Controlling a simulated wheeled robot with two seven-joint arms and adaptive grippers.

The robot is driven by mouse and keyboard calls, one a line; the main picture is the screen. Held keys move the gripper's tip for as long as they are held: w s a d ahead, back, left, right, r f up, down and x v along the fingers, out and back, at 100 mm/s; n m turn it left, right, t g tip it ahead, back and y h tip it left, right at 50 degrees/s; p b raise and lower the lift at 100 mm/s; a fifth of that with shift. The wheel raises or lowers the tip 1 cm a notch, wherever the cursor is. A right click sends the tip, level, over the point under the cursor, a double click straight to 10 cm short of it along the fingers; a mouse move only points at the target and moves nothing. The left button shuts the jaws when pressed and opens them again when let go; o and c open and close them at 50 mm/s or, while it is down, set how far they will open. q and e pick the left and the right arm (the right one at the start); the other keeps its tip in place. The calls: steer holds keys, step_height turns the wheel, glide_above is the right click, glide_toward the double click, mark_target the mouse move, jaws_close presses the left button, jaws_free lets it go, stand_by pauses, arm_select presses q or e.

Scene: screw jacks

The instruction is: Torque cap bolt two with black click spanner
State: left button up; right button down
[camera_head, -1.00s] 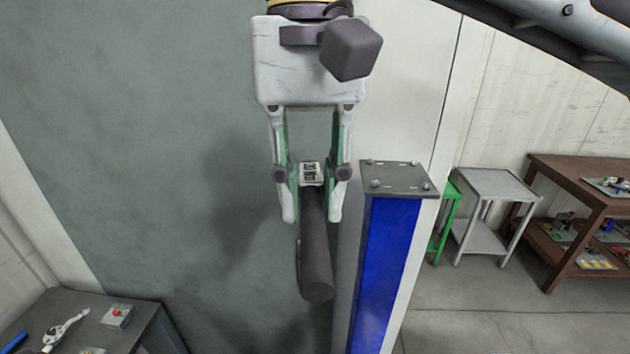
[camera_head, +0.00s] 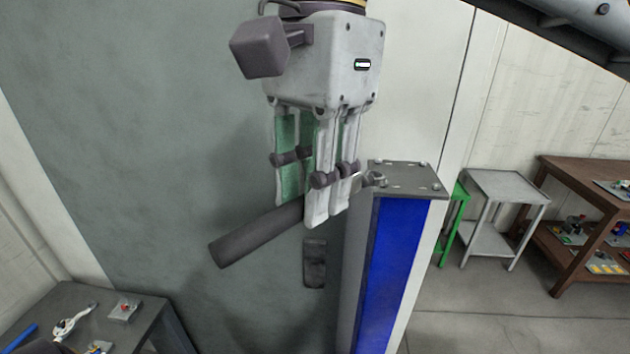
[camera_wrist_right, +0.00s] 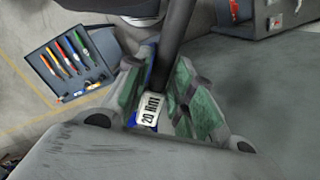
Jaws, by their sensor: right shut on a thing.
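The black click spanner (camera_head: 255,236) is held by its dark handle in my right gripper (camera_head: 318,212). The handle slopes down to the left, and the metal head points right. That head overlaps the near left bolt of the grey cap plate (camera_head: 408,184) on top of the blue column; whether it is seated on the bolt I cannot tell. Other bolt heads show at the plate's corners; no numbers are readable. In the right wrist view the spanner shaft (camera_wrist_right: 174,45) and a white "20 Nm" label (camera_wrist_right: 149,110) show between the green pads. My left gripper is not in view.
The blue column (camera_head: 396,270) stands close right of the gripper, beside a grey-green wall. A dark bench (camera_head: 75,297) with small tools is low left. A grey trolley (camera_head: 503,187) and a brown bench (camera_head: 580,180) stand right. The wrist view shows a tool tray (camera_wrist_right: 45,87).

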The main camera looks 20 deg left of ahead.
steer(key=shift+m, duration=1.1)
steer(key=shift+w, duration=0.1)
steer(key=w+d+f, duration=0.2)
steer(key=w+d, duration=0.5)
steer(key=w, duration=0.3)
steer(key=s+d+n, duration=0.1)
steer(key=d+n, duration=0.8)
steer(key=shift+s+f+n, duration=0.15)
steer(key=shift+f+n, duration=0.05)
steer(key=shift+n, duration=0.2)
stand_by(0.3)
steer(key=shift+f, duration=0.8)
stand_by(1.2)
steer(key=shift+s+a+m, duration=0.15)
steer(key=shift+a+m, duration=0.6)
steer(key=shift+a, duration=0.05)
steer(key=shift+s+a+m, duration=0.15)
steer(key=shift+a+m, duration=0.6)
stand_by(0.6)
